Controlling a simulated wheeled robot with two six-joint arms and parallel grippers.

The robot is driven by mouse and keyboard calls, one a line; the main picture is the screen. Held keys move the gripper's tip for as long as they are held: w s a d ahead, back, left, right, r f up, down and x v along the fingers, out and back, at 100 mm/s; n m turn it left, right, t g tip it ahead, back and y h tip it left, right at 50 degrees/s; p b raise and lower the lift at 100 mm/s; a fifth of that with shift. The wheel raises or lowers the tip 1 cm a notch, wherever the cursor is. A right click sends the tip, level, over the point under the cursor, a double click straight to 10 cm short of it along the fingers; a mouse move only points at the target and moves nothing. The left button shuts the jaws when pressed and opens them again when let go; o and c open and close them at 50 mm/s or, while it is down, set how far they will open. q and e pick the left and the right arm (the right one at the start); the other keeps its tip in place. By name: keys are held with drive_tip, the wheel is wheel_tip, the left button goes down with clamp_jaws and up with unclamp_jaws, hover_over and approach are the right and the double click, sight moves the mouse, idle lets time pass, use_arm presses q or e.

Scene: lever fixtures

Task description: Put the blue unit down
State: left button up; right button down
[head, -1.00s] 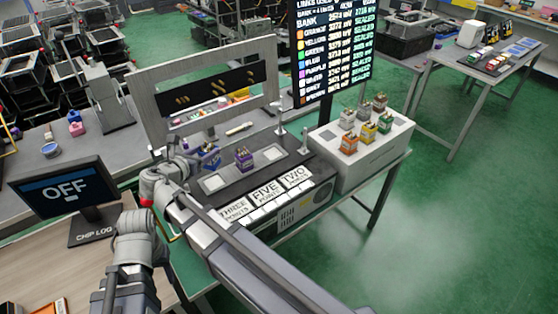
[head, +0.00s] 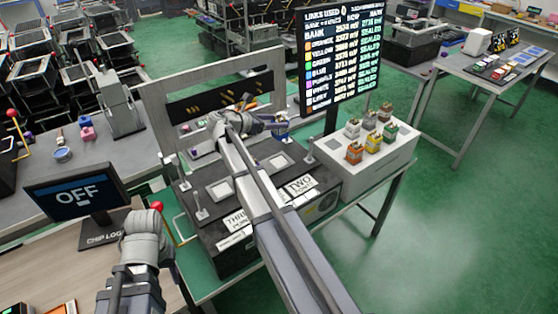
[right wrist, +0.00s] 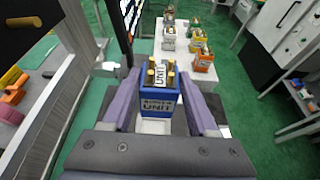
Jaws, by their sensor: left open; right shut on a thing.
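My right gripper (head: 268,124) is shut on the blue unit (head: 281,128). In the right wrist view, the blue unit (right wrist: 156,105) is upright between the purple fingers of the gripper (right wrist: 157,112), with its "UNIT" label and brass-coloured posts showing. A pale square pad (right wrist: 153,127) shows partly below it. In the head view, the dark fixture has a left pale pad (head: 221,190) and a right pale pad (head: 279,163); the unit appears behind the right one. I cannot tell its height above the fixture. My left arm shows at lower left, but its fingers are not visible.
A white box (head: 352,168) holding several coloured units stands right of the fixture. The lit screen (head: 341,60) rises behind it. A grey upright frame (head: 158,120) stands behind the fixture. A red-knobbed lever (head: 157,206) is near my left arm.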

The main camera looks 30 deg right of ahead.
drive_tip(key=shift+f+b, duration=5)
drive_tip(key=shift+f, duration=0.05)
drive_tip(key=shift+f+b, duration=0.6)
drive_tip(key=shift+c, duration=0.8)
unclamp_jaws()
drive_tip(key=shift+r, duration=0.15)
